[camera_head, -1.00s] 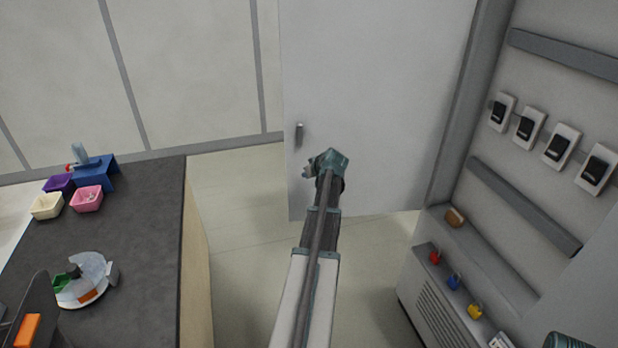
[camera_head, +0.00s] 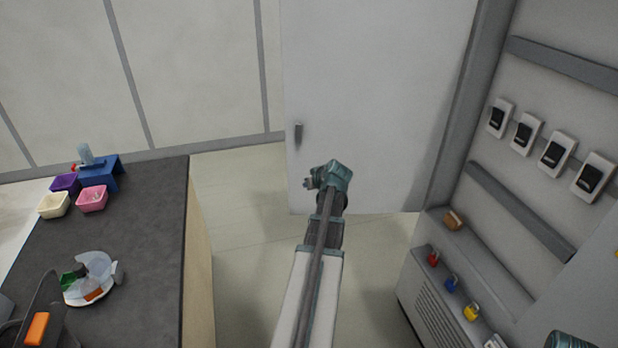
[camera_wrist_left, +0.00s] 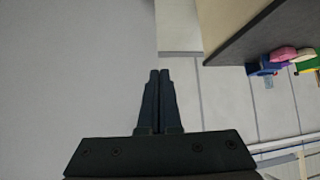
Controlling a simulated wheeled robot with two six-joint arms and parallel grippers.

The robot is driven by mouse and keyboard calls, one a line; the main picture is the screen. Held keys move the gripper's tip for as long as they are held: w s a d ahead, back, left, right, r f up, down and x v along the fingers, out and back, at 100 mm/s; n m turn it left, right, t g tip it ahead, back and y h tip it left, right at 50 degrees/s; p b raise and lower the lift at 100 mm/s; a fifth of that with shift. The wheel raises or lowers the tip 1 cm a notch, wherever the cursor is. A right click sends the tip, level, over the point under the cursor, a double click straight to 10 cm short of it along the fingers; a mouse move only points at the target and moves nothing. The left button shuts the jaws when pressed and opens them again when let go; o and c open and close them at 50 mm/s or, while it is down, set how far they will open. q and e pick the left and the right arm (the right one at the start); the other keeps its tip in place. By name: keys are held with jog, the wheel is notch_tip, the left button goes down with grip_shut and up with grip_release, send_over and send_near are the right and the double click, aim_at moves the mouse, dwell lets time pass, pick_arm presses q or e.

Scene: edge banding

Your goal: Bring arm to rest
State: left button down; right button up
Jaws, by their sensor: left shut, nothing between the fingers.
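My left arm reaches forward over open floor in the head view, and my left gripper (camera_head: 309,182) is at its far end, in front of the open cabinet door. In the left wrist view its two fingers (camera_wrist_left: 159,100) lie side by side, shut and empty. The gripper touches nothing that I can see. A small part of what looks like my other arm shows at the bottom right of the head view, but its gripper is not in view.
A dark-topped table (camera_head: 140,225) on the left holds small bins (camera_head: 92,198), a blue stand (camera_head: 104,172) and a round white dish (camera_head: 92,280). The white door (camera_head: 375,100) stands behind the gripper. A grey cabinet with coloured padlocks (camera_head: 452,283) is on the right. Floor between is clear.

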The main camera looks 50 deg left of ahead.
pick_arm(q)
jog(key=s+d+r+p, duration=0.2)
jog(key=d+r, duration=0.1)
jog(key=shift+d+r, duration=0.15)
jog(key=shift+r, duration=0.15)
pick_arm(e)
notch_tip(320, 180, up, 4)
jog(key=shift+f, duration=0.2)
